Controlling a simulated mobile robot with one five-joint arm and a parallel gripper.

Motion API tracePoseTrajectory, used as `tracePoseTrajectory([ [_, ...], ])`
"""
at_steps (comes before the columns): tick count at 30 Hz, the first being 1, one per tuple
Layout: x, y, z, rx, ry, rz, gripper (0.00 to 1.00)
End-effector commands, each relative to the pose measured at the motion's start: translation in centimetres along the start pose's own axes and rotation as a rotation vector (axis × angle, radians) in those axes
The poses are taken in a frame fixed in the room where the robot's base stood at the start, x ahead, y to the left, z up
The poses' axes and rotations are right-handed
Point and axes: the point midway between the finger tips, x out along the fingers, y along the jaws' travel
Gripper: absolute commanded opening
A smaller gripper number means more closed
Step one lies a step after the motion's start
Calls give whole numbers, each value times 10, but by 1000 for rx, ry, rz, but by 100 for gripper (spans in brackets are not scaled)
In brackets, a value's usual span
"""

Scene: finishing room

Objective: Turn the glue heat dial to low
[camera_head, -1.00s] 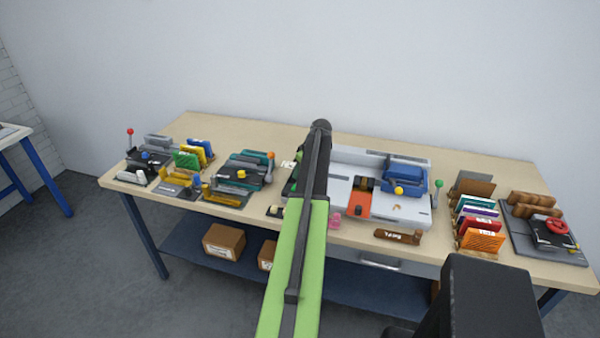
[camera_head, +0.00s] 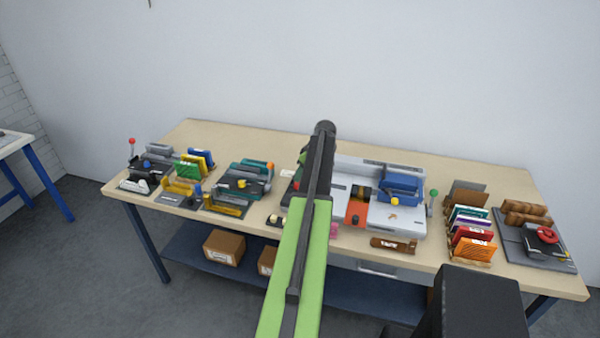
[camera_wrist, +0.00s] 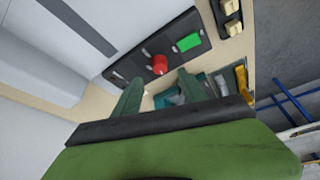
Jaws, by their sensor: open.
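A red knob (camera_wrist: 160,64), which looks like the glue heat dial, stands on a black control panel (camera_wrist: 134,68) with a lit green display (camera_wrist: 188,42) in the wrist view. White marks are around the knob; its setting is too small to read. My gripper (camera_wrist: 161,80) is open, its two green fingers pointing at the panel. The knob shows just beyond the fingertips, between them in the picture; I see no contact. In the head view my arm hides my gripper and most of the panel, at the left side of the white machine (camera_head: 345,178).
Blue and orange parts sit on the machine. A teal device (camera_head: 243,183) stands to its left on the bench (camera_head: 270,134). A card rack (camera_head: 470,238) and a grey board with a red-ringed item (camera_head: 538,246) are at right. A wooden block (camera_head: 393,245) lies in front.

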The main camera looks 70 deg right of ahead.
Motion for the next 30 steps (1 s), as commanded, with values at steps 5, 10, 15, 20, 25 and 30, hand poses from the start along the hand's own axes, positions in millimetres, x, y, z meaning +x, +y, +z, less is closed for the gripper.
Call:
tracePoseTrajectory([
  [5, -56, -1, -4, 0, 0, 0, 49],
  [10, -96, 0, -4, 1, 0, 1, 49],
  [15, -116, 0, -2, -1, 0, 0, 49],
  [20, -116, 0, 0, -1, 0, 0, 49],
  [25, -115, 0, 0, -1, 0, 0, 49],
  [30, -115, 0, 0, -1, 0, 0, 49],
])
